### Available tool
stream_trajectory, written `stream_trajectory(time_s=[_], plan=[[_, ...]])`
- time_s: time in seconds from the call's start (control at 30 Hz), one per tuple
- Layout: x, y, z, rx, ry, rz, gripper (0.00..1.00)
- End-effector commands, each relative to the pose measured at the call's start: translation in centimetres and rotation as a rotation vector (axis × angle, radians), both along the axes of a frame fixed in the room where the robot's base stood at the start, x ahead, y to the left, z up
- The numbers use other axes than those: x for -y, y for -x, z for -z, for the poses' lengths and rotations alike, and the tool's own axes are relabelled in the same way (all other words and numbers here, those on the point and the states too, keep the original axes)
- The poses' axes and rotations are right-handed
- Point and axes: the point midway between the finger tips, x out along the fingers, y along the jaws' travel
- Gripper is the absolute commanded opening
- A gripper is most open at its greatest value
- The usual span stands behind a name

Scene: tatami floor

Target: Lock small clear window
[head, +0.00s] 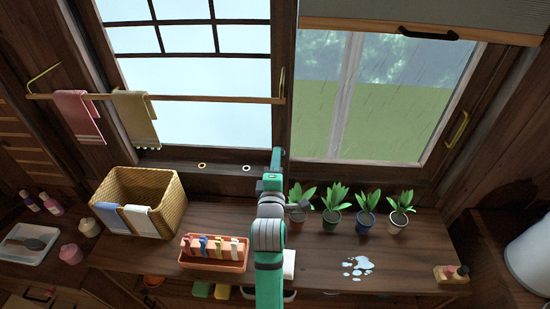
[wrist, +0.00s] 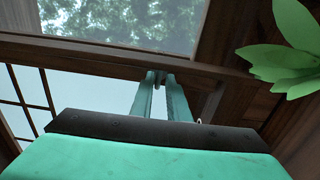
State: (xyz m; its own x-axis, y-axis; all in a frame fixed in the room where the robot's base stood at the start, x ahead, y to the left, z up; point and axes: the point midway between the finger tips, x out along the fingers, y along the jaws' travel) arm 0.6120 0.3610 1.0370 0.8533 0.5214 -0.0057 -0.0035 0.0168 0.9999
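The clear window (head: 375,105) is the right-hand pane, with rain and greenery behind it. A brass handle (head: 457,129) is on its right frame. The dark wooden post between the panes meets the bottom rail near my gripper (head: 277,157). In the wrist view, my gripper's two teal fingers (wrist: 160,78) reach up to the wooden window rail (wrist: 100,58). A narrow gap shows between them, with a small dark part at the tips. I cannot tell whether they grip it. My arm hides part of the post's foot, and no lock is clearly visible.
Potted plants (head: 366,212) stand just right of my arm; leaves (wrist: 290,55) show close in the wrist view. A wicker basket (head: 155,190) and a red tray (head: 214,262) are left. A towel bar (head: 190,98) crosses the left pane. A puddle (head: 357,266) lies on the counter.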

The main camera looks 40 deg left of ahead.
Motion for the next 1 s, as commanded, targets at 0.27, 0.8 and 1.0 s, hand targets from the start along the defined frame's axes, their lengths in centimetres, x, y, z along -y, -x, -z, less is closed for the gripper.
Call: stream_trajectory(time_s=[0.27, 0.8, 1.0], plan=[[0.1, 0.2, -0.2, 0.003, -0.003, -0.001, 0.15], [4.2, 7.2, -0.1, 0.0, -0.002, -0.002, 0.15], [5.3, 8.9, -0.1, 0.001, -0.002, 0.0, 0.15]])
